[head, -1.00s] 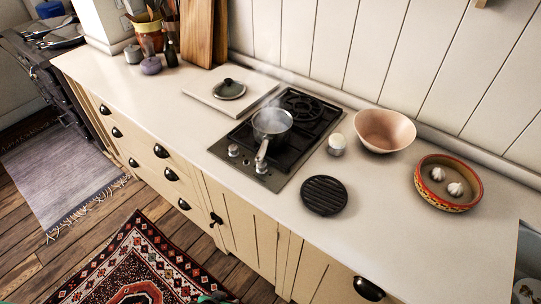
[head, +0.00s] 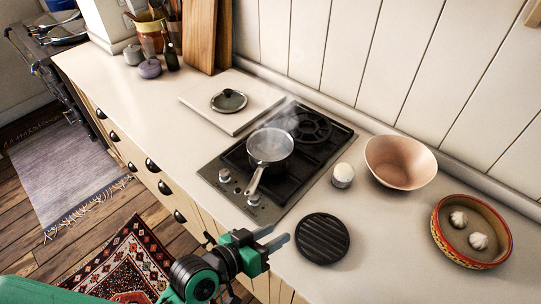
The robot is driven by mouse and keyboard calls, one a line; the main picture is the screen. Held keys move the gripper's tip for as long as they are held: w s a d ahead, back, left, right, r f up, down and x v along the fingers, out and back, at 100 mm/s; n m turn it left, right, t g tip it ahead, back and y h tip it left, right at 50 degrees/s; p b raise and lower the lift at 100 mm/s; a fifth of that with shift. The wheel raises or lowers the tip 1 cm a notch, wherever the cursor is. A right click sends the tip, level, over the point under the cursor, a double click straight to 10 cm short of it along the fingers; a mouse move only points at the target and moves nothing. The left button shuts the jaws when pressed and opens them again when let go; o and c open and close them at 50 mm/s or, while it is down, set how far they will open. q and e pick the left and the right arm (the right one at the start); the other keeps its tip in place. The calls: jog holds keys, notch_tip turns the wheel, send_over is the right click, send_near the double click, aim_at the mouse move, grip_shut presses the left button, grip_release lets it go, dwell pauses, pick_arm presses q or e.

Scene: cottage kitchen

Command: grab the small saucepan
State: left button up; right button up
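The small saucepan (head: 270,147) is a steel pan on the front burner of the two-burner hob (head: 232,203), with steam rising from it. Its handle points toward the front edge of the counter, down and slightly left in the picture. My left gripper (head: 276,238) is at the counter's front edge, in front of the hob and left of the black trivet. Its two pale fingers are apart with nothing between them. It does not touch the saucepan. My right gripper is out of view.
A round black trivet (head: 322,238) lies right of the hob. A small pale-topped jar (head: 343,175), a pink bowl (head: 400,162) and a painted dish (head: 439,232) with garlic stand farther right. A lid (head: 229,101) lies on a white board (head: 207,109) behind left.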

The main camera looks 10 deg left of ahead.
pick_arm(q)
jog(key=w+d+r+n+t, duration=0.2)
jog(key=r+n+t, duration=0.4)
jog(key=r, duration=0.1)
jog(key=w+d+r+n+t, duration=0.1)
jog(key=w+r+n+t, duration=0.1)
jog(key=r+n+t, duration=0.35)
jog(key=n+g+y, duration=0.6)
jog(key=n+y, duration=0.9)
jog(key=y, duration=0.1)
send_near(255, 180)
jog(key=p+x, duration=0.1)
jog(key=x, duration=0.1)
jog(key=p+x, duration=0.1)
jog(key=x, duration=0.2)
jog(key=shift+s+a+f+p, duration=0.1)
jog(key=shift+s+a+p, duration=0.05)
jog(key=shift+a+p, duration=0.2)
jog(key=p+x, duration=0.1)
jog(key=x, duration=0.2)
jog(key=p+x, duration=0.1)
jog(key=shift+w+d+p, duration=0.3)
jog(key=shift+w+a+f, duration=0.15)
jog(key=shift+w+f, duration=0.1)
jog(key=shift+w, duration=0.05)
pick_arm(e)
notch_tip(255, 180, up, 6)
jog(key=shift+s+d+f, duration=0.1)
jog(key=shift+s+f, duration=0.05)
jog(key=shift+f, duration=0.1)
